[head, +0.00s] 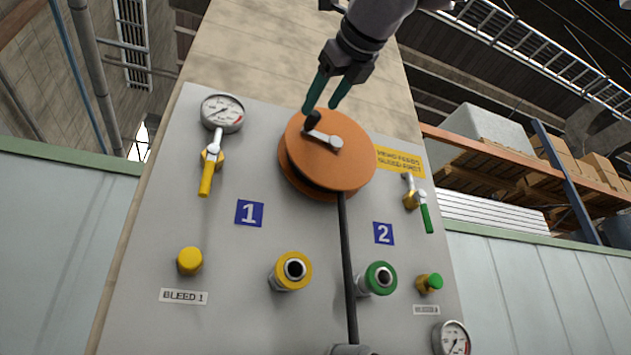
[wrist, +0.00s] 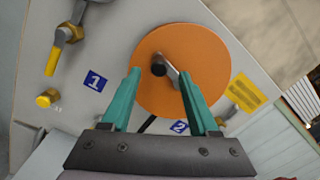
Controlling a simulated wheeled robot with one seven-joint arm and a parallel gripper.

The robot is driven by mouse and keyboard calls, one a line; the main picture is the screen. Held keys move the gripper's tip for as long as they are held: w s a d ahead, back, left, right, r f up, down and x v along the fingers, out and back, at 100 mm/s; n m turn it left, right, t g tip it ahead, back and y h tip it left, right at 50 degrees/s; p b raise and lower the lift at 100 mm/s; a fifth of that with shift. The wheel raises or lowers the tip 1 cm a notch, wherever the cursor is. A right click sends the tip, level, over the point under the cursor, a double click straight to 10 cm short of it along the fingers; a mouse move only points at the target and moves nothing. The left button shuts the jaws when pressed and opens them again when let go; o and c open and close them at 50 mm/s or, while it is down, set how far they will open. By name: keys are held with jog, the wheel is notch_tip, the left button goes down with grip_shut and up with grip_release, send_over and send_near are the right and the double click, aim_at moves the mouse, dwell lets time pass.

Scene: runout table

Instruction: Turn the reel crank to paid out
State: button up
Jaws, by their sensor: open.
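The orange reel (head: 352,171) is mounted on the upper part of a grey panel, and a black hose (head: 347,265) runs down from it. A short metal crank (head: 326,139) with a black knob (head: 311,119) sits on the reel's face, the knob toward the upper left. My gripper (head: 321,107) has green fingers and is open just above the reel. One finger is close to the knob; I cannot tell if they touch. In the wrist view the reel (wrist: 205,75) and the black knob (wrist: 158,70) show between and beyond the spread fingers (wrist: 160,82).
The panel (head: 230,310) carries a gauge (head: 222,112), a yellow lever (head: 207,176), a green lever (head: 425,215), a yellow port (head: 292,271), a green port (head: 378,279) and bleed knobs. A yellow label (head: 400,160) is right of the reel.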

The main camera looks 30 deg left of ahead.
jog(key=v, duration=0.5)
